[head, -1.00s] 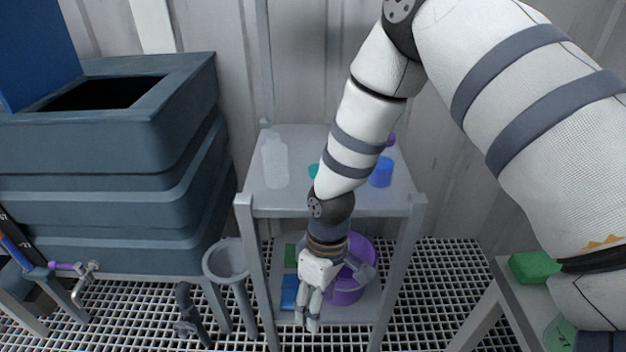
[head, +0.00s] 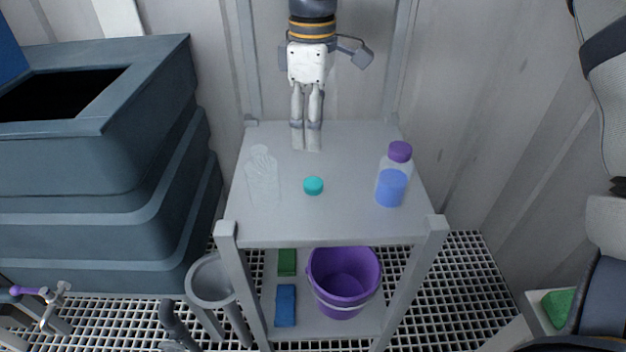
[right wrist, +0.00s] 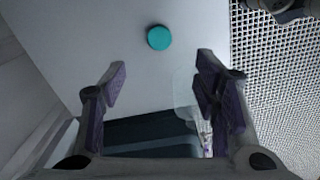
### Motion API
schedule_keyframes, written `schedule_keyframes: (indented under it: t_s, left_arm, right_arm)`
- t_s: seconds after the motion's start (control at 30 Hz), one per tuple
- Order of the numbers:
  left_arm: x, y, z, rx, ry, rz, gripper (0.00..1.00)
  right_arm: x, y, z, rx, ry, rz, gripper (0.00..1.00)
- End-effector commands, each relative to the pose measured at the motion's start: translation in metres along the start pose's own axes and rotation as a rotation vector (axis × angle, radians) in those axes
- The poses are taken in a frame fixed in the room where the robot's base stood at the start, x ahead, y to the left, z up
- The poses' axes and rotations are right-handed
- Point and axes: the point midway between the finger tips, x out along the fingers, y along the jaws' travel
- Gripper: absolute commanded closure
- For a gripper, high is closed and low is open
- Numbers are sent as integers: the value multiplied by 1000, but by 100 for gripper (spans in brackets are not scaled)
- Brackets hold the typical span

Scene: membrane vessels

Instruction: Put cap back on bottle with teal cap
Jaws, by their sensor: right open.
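The teal cap (head: 313,186) lies alone on the middle of the grey shelf top. It also shows in the right wrist view (right wrist: 159,37), beyond the fingertips. A clear, empty-looking bottle (head: 263,175) without a cap stands at the left of the shelf top. Its faint outline shows beside the right-hand finger in the right wrist view (right wrist: 186,92). My right gripper (head: 306,149) points down over the back of the shelf top, behind the teal cap. It is open and empty, its fingers apart in the right wrist view (right wrist: 162,68). My left gripper is out of view.
A bottle with a purple cap and blue contents (head: 391,188) stands at the right of the shelf top (head: 345,220). A purple bucket (head: 343,283) and green and blue blocks sit on the lower shelf. A large dark tank (head: 100,180) stands at left.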

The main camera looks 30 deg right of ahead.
Motion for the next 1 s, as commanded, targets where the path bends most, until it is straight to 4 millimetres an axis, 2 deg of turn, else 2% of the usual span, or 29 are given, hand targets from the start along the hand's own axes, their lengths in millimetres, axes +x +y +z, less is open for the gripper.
schedule_keyframes:
  t_s: [0.1,0.4,0.53,0.8,0.87,1.0]
  left_arm:
    - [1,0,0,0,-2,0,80]
    - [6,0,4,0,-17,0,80]
    - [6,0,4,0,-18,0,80]
    - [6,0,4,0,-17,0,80]
    - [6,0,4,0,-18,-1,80]
    - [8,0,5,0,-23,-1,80]
  right_arm:
    - [9,0,0,0,-3,-3,44]
    - [63,-1,1,0,-5,-4,44]
    - [70,0,0,0,-1,-1,44]
    - [70,0,0,0,-1,-1,44]
    - [77,-1,1,1,-3,-2,44]
    - [102,-1,3,1,-3,-5,44]
